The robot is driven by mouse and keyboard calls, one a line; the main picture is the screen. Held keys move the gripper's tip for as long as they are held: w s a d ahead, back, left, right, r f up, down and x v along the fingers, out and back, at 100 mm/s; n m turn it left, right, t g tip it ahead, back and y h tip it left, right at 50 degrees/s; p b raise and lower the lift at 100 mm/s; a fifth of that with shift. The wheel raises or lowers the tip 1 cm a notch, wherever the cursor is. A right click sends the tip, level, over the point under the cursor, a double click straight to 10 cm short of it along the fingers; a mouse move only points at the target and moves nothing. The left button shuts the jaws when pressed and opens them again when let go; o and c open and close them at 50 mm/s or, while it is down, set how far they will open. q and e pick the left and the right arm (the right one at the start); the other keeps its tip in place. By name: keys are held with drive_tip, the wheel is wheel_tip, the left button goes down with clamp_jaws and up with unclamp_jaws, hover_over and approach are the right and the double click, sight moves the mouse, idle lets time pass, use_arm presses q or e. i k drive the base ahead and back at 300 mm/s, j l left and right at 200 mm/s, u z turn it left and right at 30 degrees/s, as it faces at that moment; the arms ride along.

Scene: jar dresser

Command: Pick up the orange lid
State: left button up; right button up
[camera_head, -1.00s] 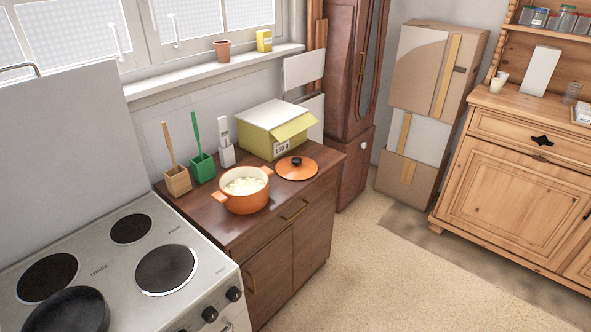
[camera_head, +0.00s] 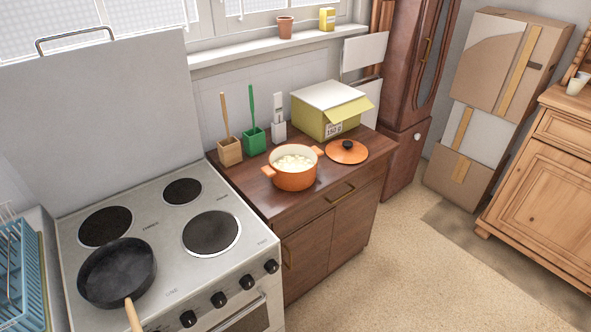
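The orange lid (camera_head: 347,152) lies flat on the dark wooden counter (camera_head: 256,188), with its black knob facing up. It is right of the orange pot (camera_head: 294,171), which stands open and holds pale chunks of food. The lid is in front of the yellow and white box (camera_head: 327,112). Neither of my grippers shows in the head view.
The stove (camera_head: 213,277) with a black pan (camera_head: 118,272) stands left of the counter. Utensil holders, one wooden (camera_head: 230,151) and one green (camera_head: 254,140), stand behind the pot. A wooden dresser (camera_head: 545,185) is at the right. The floor (camera_head: 400,270) before the counter is clear.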

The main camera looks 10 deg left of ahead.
sight(347, 151)
drive_tip(key=i+l+u, duration=0.4)
drive_tip(key=i+l, duration=0.95)
drive_tip(key=l, duration=0.15)
